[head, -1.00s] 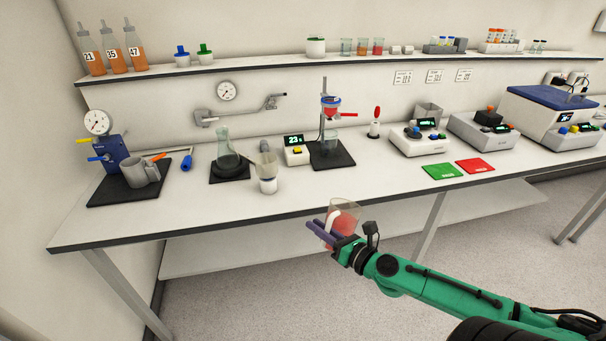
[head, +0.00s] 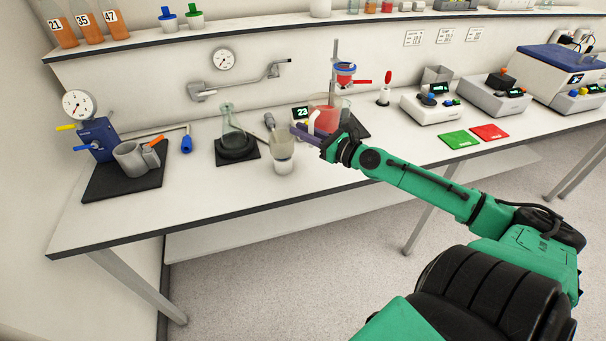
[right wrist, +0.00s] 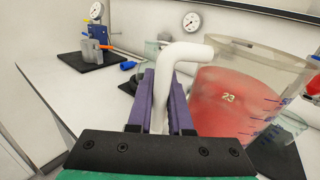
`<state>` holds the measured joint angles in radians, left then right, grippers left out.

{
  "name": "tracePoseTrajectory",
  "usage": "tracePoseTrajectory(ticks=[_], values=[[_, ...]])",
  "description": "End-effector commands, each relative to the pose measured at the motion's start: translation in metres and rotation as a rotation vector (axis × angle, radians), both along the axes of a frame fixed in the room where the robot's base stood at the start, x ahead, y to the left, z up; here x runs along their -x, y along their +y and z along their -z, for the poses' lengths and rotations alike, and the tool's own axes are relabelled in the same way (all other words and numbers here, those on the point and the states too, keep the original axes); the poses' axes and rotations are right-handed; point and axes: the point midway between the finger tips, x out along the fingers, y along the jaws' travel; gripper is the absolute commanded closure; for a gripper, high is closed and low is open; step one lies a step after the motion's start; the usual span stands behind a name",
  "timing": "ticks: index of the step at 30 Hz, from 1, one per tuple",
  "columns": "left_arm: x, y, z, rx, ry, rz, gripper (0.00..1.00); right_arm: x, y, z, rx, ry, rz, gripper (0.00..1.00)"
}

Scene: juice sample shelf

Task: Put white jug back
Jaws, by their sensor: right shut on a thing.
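A clear jug (head: 328,112) of red liquid with a white handle shows in the head view, above the bench. In the right wrist view the jug (right wrist: 245,95) bears the number 23, and its bent white handle (right wrist: 185,52) runs down between my purple fingers. My right gripper (head: 306,133) is shut on this handle; the fingers also show in the right wrist view (right wrist: 160,98). The jug looks upright, in front of the dark stand mat; whether it touches the bench I cannot tell. My left gripper is not in view.
A beaker (head: 281,152) stands left of my gripper, near a flask (head: 232,128) on a black pad. The wall shelf (head: 240,33) holds numbered bottles. The bench's front left is clear.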

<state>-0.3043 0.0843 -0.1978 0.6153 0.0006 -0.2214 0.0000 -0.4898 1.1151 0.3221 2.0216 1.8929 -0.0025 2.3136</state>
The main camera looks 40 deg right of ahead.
Motion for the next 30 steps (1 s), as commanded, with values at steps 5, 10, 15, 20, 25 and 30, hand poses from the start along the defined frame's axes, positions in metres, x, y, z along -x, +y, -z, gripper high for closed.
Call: tracePoseTrajectory(ticks=[5, 10, 15, 20, 25, 30], values=[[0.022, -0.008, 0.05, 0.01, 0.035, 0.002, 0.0, -0.001, 0.0, 0.061, -0.004, -0.005, 0.002, 1.0], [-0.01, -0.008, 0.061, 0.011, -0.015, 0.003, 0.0, -0.001, 0.0, 0.084, -0.001, -0.004, 0.001, 1.0], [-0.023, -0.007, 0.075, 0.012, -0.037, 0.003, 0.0, -0.002, 0.001, 0.113, -0.002, -0.004, 0.0, 1.0], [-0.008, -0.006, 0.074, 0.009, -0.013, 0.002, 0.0, -0.002, 0.001, 0.112, 0.001, -0.002, -0.001, 1.0], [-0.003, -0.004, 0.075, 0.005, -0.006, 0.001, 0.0, -0.001, 0.001, 0.114, 0.0, 0.0, -0.001, 0.67], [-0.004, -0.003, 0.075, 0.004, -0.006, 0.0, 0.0, -0.001, 0.001, 0.114, 0.0, 0.0, -0.001, 0.52]])
